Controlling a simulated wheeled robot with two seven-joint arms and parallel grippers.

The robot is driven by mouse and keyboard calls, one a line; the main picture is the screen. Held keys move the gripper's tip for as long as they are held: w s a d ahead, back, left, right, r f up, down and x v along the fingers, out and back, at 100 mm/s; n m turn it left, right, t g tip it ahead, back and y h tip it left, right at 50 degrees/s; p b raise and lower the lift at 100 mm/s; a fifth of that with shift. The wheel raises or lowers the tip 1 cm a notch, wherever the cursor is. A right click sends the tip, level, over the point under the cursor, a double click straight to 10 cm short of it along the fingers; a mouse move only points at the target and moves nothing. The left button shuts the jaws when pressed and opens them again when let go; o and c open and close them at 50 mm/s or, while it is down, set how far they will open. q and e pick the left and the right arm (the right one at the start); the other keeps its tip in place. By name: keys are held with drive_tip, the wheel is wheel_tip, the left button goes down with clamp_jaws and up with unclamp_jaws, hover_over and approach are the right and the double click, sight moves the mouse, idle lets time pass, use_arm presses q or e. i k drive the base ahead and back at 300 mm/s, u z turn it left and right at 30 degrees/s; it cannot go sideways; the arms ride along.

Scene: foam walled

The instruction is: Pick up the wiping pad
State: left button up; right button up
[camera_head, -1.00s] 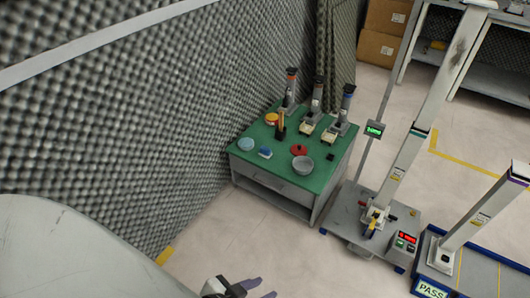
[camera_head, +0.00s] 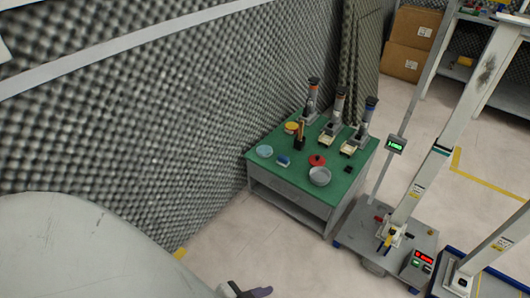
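The wiping pad appears to be the small blue and white block (camera_head: 283,161) lying on the green table top (camera_head: 262,175), near its left front edge. A gripper (camera_head: 260,292), which looks like my left one, shows only partly at the bottom edge. One dark finger is seen, and the rest is cut off, so its opening cannot be told. It is well in front of the table, apart from the pad. My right gripper is not in view.
Next to the pad are a light blue round dish (camera_head: 265,151), a grey bowl (camera_head: 319,177) and a red round item (camera_head: 317,160). Several upright devices (camera_head: 338,107) stand behind. A foam wall (camera_head: 170,130) borders the left. A wheeled platform (camera_head: 368,235) stands right. Floor in front is clear.

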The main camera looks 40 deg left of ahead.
sight(283, 160)
drive_tip(key=u, duration=0.5)
drive_tip(key=i, duration=0.7)
drive_tip(key=u, duration=0.75)
drive_tip(key=i, duration=1.1)
drive_tip(key=z, duration=0.2)
